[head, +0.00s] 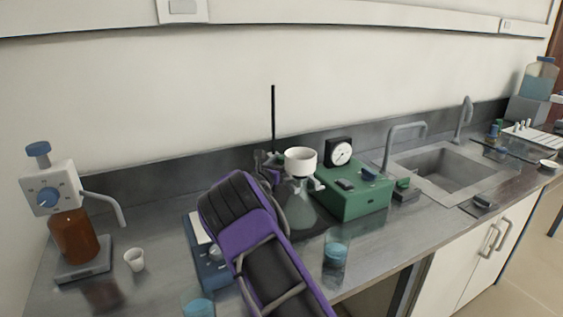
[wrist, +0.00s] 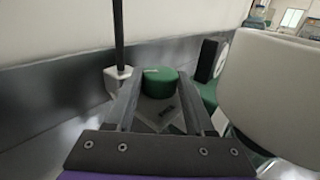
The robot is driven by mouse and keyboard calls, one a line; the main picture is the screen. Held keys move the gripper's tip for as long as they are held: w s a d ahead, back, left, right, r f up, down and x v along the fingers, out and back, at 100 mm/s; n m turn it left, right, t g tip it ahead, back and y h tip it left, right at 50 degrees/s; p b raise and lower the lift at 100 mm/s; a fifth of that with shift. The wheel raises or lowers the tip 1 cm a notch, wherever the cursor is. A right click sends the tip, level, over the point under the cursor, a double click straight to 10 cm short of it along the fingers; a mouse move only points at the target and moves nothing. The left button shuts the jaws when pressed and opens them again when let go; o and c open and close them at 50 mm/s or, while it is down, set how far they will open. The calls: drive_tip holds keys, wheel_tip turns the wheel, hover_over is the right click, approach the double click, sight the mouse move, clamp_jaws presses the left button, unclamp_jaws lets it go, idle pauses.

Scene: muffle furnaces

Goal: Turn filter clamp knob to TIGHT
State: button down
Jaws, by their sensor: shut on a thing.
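The green clamp knob (wrist: 159,79) is round and sits on a grey plate with small dark lettering that I cannot read. My gripper (wrist: 160,86) is shut on the knob, with one dark finger on each side of it. A light mark shows on the knob's top. The white funnel (wrist: 272,85) stands close on the right in the wrist view. In the head view the funnel (head: 301,160) sits on a glass flask (head: 300,208) beside the black stand rod (head: 273,118). My purple arm hides the knob there.
A green box (head: 355,200) with a round gauge (head: 338,152) stands right of the flask. A beaker with blue liquid (head: 336,252) is near the front edge. A blue device (head: 212,270) is left of my arm. A brown bottle (head: 73,238) stands far left; a sink (head: 447,168) is right.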

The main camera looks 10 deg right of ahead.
drive_tip(key=shift+a+r+m+h, duration=0.1)
drive_tip(key=shift+r+m+h, duration=0.1)
drive_tip(key=shift+m+h, duration=0.15)
drive_tip(key=shift+w+m+g+h+p, duration=0.15)
drive_tip(key=shift+m+g+h+p, duration=0.15)
drive_tip(key=shift+m+g+h, duration=0.4)
drive_tip(key=shift+w+a+m+g+h+b, duration=0.1)
drive_tip(key=shift+w+m+g+h+b, duration=0.1)
drive_tip(key=shift+m+g+h+b, duration=0.95)
drive_tip(key=shift+g+h+b, duration=0.3)
drive_tip(key=shift+g+b, duration=0.05)
drive_tip(key=shift+b, duration=0.1)
drive_tip(key=shift+s+g+b, duration=0.1)
drive_tip(key=shift+g+b, duration=0.25)
drive_tip(key=shift+g, duration=0.05)
drive_tip(key=c, duration=0.6)
unclamp_jaws()
drive_tip(key=shift+o, duration=0.4)
drive_tip(key=shift+a+f, duration=0.1)
